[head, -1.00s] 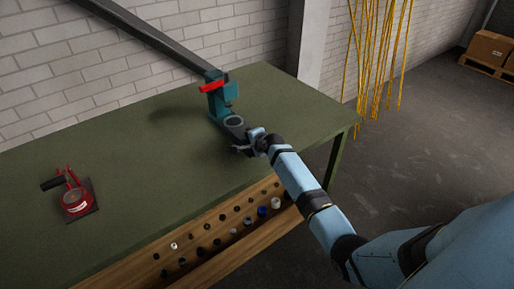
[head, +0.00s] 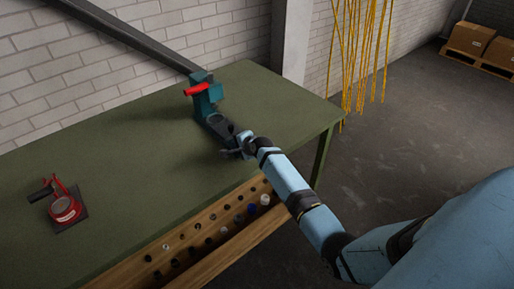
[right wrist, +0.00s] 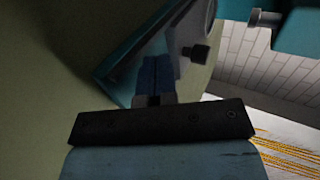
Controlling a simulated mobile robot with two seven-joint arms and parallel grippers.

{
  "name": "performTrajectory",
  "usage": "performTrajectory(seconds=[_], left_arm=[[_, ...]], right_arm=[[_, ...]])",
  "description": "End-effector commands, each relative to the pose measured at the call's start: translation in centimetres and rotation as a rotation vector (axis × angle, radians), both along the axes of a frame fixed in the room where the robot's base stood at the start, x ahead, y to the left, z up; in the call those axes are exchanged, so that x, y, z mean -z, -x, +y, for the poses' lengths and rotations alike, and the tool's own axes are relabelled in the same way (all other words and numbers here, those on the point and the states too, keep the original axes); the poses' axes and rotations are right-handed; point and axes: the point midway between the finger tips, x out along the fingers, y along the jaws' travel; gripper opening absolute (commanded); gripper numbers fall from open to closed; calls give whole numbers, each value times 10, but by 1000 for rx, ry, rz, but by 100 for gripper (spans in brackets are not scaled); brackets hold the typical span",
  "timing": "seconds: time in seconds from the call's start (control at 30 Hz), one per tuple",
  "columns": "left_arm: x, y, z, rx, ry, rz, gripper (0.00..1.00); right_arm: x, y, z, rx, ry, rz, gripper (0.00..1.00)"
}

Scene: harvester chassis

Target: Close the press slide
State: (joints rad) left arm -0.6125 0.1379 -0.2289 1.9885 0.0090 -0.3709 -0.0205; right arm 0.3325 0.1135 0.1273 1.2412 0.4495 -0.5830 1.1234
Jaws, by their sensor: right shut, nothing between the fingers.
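The teal press (head: 207,101) with a red handle (head: 196,90) stands near the back of the green bench. Its low slide with a dark round plate (head: 217,121) reaches forward. My right gripper (head: 234,148) is at the front end of the slide, partly hiding it; whether they touch is unclear. In the right wrist view my right gripper (right wrist: 155,78) shows blue-grey fingers held together, with nothing between them. They point at teal and dark grey surfaces of the press (right wrist: 135,55). My left gripper is out of view.
A red hand tool on a dark plate (head: 66,210) sits at the bench's left. The green bench top (head: 135,165) between is clear. A wooden rack (head: 205,245) with several small parts is below the front edge. A long grey beam (head: 125,33) slopes behind the press.

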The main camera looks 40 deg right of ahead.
Motion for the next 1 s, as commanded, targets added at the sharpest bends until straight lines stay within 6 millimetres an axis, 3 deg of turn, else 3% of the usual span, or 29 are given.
performTrajectory(seconds=[0.2, 0.4, 0.63, 0.87, 1.0], left_arm=[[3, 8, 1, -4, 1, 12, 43], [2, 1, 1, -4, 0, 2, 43], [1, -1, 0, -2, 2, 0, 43], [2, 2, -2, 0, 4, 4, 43], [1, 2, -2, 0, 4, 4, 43]], right_arm=[[-20, 38, -2, -1, -1, -1, 0], [-39, 70, -5, 0, 1, 1, 0], [-49, 86, -7, 0, 0, 1, 0], [-47, 90, -5, -9, 17, 4, 0], [-21, 122, 12, -99, 182, 14, 0]])
